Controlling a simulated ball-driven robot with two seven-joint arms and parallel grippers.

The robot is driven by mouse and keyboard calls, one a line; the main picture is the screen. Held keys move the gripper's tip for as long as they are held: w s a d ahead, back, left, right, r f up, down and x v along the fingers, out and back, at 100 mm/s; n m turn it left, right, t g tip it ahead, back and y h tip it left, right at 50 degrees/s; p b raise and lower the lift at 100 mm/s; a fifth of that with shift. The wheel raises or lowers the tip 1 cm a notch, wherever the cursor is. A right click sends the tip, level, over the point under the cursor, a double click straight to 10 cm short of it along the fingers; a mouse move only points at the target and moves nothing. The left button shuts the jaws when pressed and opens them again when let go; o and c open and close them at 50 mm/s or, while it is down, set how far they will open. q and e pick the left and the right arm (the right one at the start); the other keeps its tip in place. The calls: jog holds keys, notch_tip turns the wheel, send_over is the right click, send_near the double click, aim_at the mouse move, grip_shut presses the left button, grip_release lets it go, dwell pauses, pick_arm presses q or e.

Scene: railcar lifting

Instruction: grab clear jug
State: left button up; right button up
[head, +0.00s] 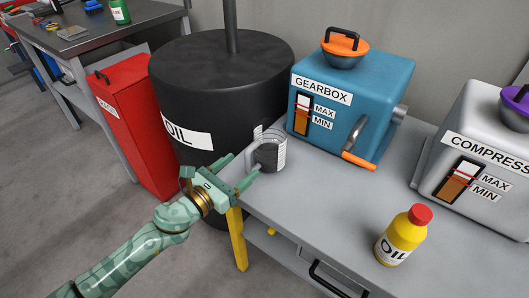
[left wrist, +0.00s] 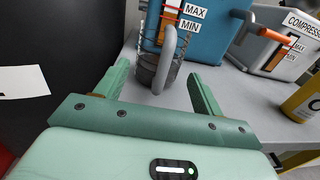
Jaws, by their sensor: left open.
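The clear jug (head: 268,150) stands upright on the grey workbench (head: 320,195) near its left edge, beside the black oil drum. It is see-through with ring marks and a grey handle. My left gripper (head: 238,170) is open and empty at the bench edge, its fingers pointing toward the jug. In the left wrist view the jug (left wrist: 152,78) lies just beyond and between the two fingertips of my left gripper (left wrist: 158,70), its handle facing me. I cannot tell whether either finger touches it. My right gripper is not in view.
The black drum (head: 210,90) stands close to the left. The blue gearbox (head: 375,85) is behind the jug, with an orange-tipped lever. A yellow oil bottle (head: 400,238) and the compressor (head: 480,130) are to the right. A red bin (head: 135,120) stands left. The bench middle is clear.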

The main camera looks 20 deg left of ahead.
aim_at(246, 166)
pick_arm(q)
jog(key=shift+w+d, duration=0.35)
jog(key=shift+w, duration=0.3)
jog(key=x, duration=0.4)
jog(key=shift+s+d+f+b, duration=0.15)
jog(key=shift+f+b, duration=0.1)
jog(key=shift+b, duration=0.15)
jog(key=shift+w+d, duration=0.1)
jog(key=shift+w, duration=0.2)
jog(key=shift+r, duration=0.1)
jog(key=c, duration=1.3)
grip_shut()
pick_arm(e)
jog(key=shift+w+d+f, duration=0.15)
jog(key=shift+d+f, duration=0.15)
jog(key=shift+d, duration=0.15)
